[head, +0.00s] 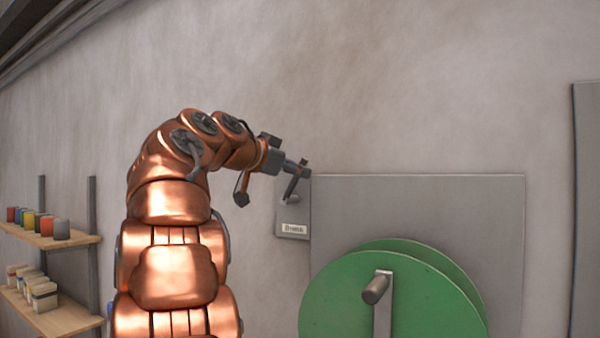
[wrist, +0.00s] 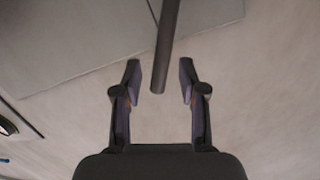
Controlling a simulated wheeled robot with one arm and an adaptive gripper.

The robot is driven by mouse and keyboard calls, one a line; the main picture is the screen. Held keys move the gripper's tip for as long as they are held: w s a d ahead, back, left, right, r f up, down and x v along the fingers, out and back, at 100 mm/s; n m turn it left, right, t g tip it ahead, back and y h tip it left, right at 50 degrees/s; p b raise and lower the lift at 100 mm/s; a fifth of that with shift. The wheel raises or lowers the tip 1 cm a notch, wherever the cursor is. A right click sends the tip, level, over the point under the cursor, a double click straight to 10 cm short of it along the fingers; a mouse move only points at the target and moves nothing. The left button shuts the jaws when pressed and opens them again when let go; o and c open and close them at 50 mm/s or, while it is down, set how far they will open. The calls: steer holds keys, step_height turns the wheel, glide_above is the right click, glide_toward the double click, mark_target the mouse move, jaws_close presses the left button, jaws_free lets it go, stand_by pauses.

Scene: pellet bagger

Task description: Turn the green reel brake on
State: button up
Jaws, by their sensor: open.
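The green reel (head: 340,295) stands at the lower middle of the head view, with a grey crank handle (head: 376,288) on its front. Above its left side is a small grey brake box (head: 283,216) with a white label (head: 294,228), its print blurred. A dark lever (head: 291,189) slants up from the box to my gripper (head: 301,167). In the wrist view my gripper (wrist: 159,80) is open. The dark rod of the lever (wrist: 166,45) comes down from the top, and its end lies between the two fingertips, with a gap visible on both sides.
A large grey panel (head: 430,210) stands behind the reel. Shelves (head: 60,240) on the left hold several coloured cups (head: 46,226) and small boxes (head: 43,296). A darker upright panel (head: 586,230) is at the right edge. The wall above my arm is bare.

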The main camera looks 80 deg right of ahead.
steer(key=w+a+r+n, duration=0.1)
steer(key=w+a+r, duration=0.1)
steer(key=a, duration=0.7)
steer(key=shift+w, duration=0.55)
steer(key=shift+d, duration=0.1)
